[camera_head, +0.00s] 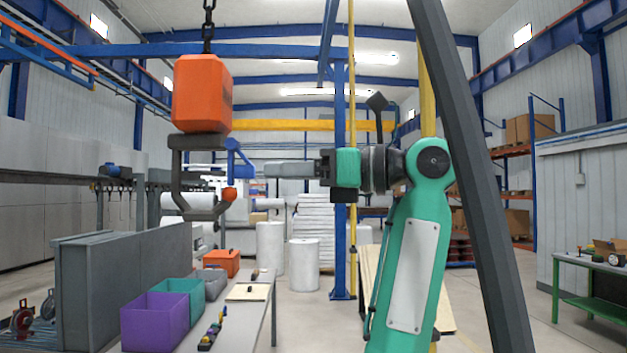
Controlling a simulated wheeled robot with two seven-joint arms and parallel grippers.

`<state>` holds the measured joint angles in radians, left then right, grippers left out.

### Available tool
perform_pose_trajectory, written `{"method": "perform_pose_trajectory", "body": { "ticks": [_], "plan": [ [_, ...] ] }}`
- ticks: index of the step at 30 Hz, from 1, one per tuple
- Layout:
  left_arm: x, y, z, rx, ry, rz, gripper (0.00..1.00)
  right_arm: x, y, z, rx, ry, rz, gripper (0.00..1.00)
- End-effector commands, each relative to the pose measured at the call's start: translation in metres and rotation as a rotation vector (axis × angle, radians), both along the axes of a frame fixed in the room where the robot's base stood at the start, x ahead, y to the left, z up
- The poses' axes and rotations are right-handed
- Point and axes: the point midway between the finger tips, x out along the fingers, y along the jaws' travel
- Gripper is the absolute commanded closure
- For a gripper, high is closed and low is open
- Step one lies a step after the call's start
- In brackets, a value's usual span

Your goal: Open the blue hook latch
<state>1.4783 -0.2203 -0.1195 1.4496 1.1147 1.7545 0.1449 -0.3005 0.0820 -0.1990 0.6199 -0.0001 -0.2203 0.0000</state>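An orange hoist block (202,93) hangs from a dark chain. A dark grey hook (178,184) is below it, with its mouth facing right. The blue latch (238,160) is on the right side of the hook, near the upper arm, and an orange-red knob (229,195) sits below it by the hook's lower tip.
A table (258,310) below the hook carries a purple bin (155,321), a teal bin (180,289), a grey bin and an orange box. A grey panel (130,275) stands to their left. A blue post (340,230) is farther back. The air around the hook looks clear.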

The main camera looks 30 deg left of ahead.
Motion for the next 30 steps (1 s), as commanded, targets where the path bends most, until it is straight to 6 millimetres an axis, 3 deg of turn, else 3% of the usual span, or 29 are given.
{"method": "perform_pose_trajectory", "body": {
  "ticks": [12,26,27,30],
  "plan": [
    [-0.011,0.043,-0.001,-0.001,0.0,0.001,0.6,0.0,0.003,-0.009,0.003,0.0,-0.001,1.0],
    [-0.013,0.051,0.0,0.0,0.0,0.0,0.6,0.0,0.004,-0.01,0.004,-0.001,0.0,1.0],
    [-0.013,0.051,0.0,0.0,0.0,0.0,0.62,0.0,0.004,-0.01,0.004,-0.001,0.0,1.0],
    [-0.013,0.051,0.0,0.0,0.0,0.0,0.82,0.0,0.004,-0.01,0.004,-0.001,0.0,1.0]
  ]
}}
